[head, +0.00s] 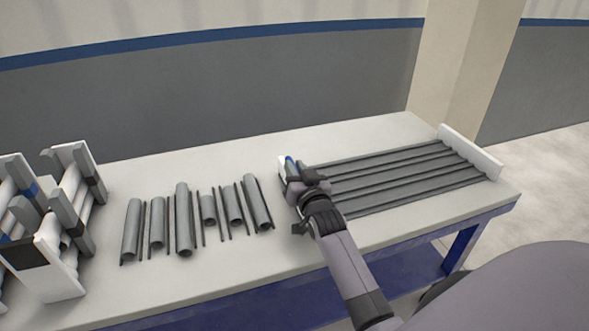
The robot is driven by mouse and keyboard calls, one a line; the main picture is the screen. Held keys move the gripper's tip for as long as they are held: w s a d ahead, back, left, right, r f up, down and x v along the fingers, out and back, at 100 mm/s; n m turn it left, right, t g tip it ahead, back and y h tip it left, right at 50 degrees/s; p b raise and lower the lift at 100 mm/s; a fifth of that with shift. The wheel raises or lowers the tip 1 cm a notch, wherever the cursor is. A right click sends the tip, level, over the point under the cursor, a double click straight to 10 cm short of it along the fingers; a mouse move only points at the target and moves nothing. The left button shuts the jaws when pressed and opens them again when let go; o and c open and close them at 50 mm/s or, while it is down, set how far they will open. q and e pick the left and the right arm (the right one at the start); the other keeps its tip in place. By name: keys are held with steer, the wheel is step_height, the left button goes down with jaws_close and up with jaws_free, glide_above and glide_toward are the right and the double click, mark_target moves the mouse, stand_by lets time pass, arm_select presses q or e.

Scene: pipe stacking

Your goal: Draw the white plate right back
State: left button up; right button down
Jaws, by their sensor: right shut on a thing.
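A white plate (283,163) stands at the left end of a row of long grey channels (395,177) on the table. My right gripper (296,172) is shut on this plate, and the gripper and wrist hide most of it. A small blue part shows at the fingers. A second white plate (470,151) stands upright across the right end of the channels. My left gripper is not in view.
Several short grey half-pipes (182,220) and thin strips lie in the middle of the table (250,150). A white and grey rack (60,275) holding pipes stands at the left. The back strip of the table is clear.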

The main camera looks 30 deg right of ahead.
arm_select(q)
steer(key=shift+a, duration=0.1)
arm_select(e)
steer(key=shift+w+a+r, duration=0.1)
steer(key=shift+a+r, duration=0.1)
steer(key=shift+a, duration=0.2)
steer(key=c, duration=1.4)
jaws_free()
steer(key=shift+o, duration=1.4)
steer(key=shift+w+a, duration=0.1)
steer(key=shift+a, duration=0.05)
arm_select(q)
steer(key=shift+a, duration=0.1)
arm_select(e)
steer(key=shift+f, duration=0.1)
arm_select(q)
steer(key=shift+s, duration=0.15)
arm_select(e)
steer(key=shift+s+d+f, duration=0.1)
steer(key=shift+s+d, duration=0.1)
